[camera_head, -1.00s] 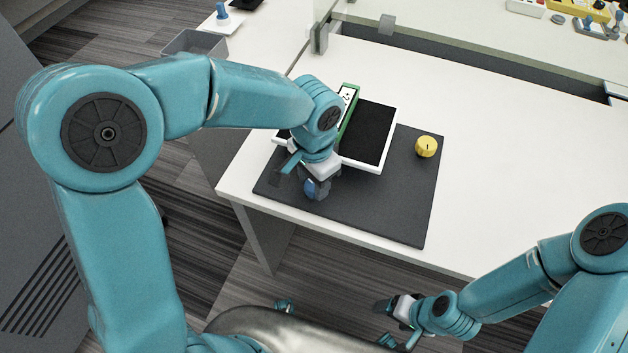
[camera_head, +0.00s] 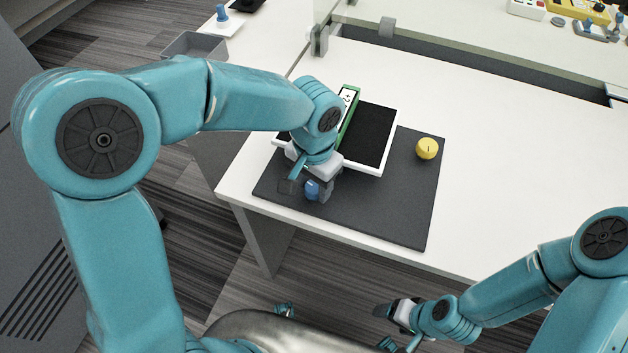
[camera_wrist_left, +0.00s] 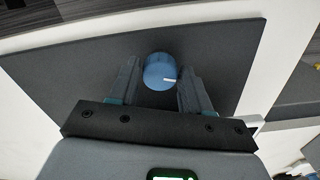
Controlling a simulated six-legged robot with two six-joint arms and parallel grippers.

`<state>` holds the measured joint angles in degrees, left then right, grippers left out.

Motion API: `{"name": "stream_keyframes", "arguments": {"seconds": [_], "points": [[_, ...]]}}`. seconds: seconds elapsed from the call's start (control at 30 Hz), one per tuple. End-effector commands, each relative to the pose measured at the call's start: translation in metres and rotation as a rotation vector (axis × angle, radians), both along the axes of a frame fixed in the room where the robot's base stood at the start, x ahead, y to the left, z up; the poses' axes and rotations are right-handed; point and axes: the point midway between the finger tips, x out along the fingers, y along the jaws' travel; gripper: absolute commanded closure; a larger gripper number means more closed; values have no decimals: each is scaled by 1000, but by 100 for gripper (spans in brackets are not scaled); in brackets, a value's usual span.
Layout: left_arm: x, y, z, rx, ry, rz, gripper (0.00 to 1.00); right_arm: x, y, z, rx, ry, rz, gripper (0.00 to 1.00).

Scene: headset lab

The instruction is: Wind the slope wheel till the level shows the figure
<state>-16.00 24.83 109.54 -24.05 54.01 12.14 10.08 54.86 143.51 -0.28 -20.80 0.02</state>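A blue knob (camera_head: 312,190) with a white mark stands at the front of a dark mat (camera_head: 405,215). In the left wrist view the blue knob (camera_wrist_left: 160,72) sits between the fingers of my left gripper (camera_wrist_left: 160,80), with narrow gaps beside it. My left gripper (camera_head: 308,188) is open around it. A green level (camera_head: 349,118) with a white display lies along a white-edged black plate (camera_head: 366,135), partly hidden by my left arm; its figure is too small to read. My right gripper (camera_head: 393,311) is off the table's front edge; its fingers are unclear.
The white table (camera_head: 520,170) is clear to the right. A glass screen (camera_head: 480,50) runs along the back. A grey bin (camera_head: 195,46) is at the back left.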

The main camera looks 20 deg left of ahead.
Motion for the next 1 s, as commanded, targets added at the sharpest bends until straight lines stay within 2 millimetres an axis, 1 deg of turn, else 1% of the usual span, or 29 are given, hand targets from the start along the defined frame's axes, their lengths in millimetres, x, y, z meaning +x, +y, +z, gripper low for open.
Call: {"name": "stream_keyframes", "arguments": {"seconds": [0.33, 0.47, 0.57, 0.8, 0.9, 1.0], "points": [[0, 0, 1, -1, -2, 0, 34, 0, 0, 0, 0, 0, 0, 25], [1, 0, 14, -1, -5, 0, 34, 0, 0, 4, 0, 0, 0, 25], [1, 0, 35, -2, -7, 0, 34, 0, 0, 9, 0, 0, 0, 25], [1, -1, 101, -2, -6, 0, 34, 0, 0, 22, 0, 0, 0, 25], [1, -1, 125, -2, -5, -1, 34, 0, 0, 26, 0, 0, 0, 25], [1, 0, 143, -1, -4, -1, 34, 0, 0, 30, 0, 0, 0, 25]]}}
